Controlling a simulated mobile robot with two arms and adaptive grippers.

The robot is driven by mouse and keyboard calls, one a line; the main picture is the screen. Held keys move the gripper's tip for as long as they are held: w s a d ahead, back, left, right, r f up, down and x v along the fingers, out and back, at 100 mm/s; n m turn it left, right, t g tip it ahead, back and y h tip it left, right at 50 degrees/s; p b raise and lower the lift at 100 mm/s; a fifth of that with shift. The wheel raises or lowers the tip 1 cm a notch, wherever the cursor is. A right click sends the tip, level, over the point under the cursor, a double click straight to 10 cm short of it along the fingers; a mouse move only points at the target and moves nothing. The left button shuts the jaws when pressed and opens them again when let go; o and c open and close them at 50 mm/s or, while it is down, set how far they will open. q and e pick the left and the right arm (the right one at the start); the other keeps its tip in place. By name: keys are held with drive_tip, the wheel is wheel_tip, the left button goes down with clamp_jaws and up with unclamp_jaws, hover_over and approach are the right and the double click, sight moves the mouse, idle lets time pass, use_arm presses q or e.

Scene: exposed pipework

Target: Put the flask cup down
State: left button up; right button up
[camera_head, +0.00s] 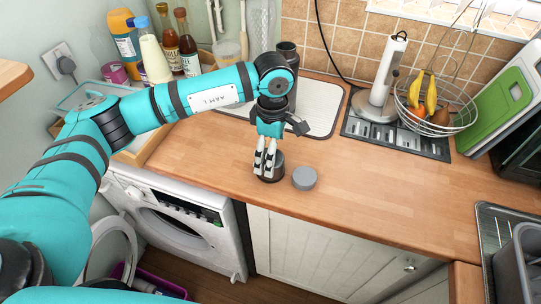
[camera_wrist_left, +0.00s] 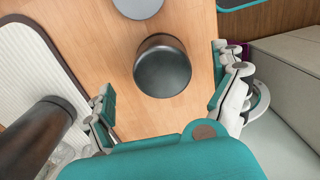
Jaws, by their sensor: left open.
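The flask cup (camera_head: 279,168) is a short, dark metallic cylinder standing on the wooden counter near its front edge. It also shows in the left wrist view (camera_wrist_left: 162,68), ahead of the fingers. My left gripper (camera_head: 264,171) is open above and at the cup, with its fingers pointing down; in the wrist view the cup lies between the lines of the spread fingers, with gaps showing on both sides. A grey round piece (camera_head: 304,178) lies just right of the cup. The tall dark flask (camera_head: 287,60) stands behind, partly hidden by my arm. My right gripper is not seen.
A white ribbed mat (camera_head: 320,105) lies behind the cup. Bottles (camera_head: 187,45) stand at the back left. The counter right of the grey piece is clear.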

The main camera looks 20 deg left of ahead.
use_arm(q)
drive_tip(key=shift+a+f+p, duration=0.15)
drive_tip(key=shift+f+p, duration=0.1)
drive_tip(key=shift+f, duration=0.7)
drive_tip(key=shift+a+f+p, duration=0.1)
drive_tip(key=shift+f+p, duration=0.15)
drive_tip(key=shift+f, duration=0.65)
drive_tip(key=c, duration=1.3)
drive_tip(key=shift+r, duration=0.1)
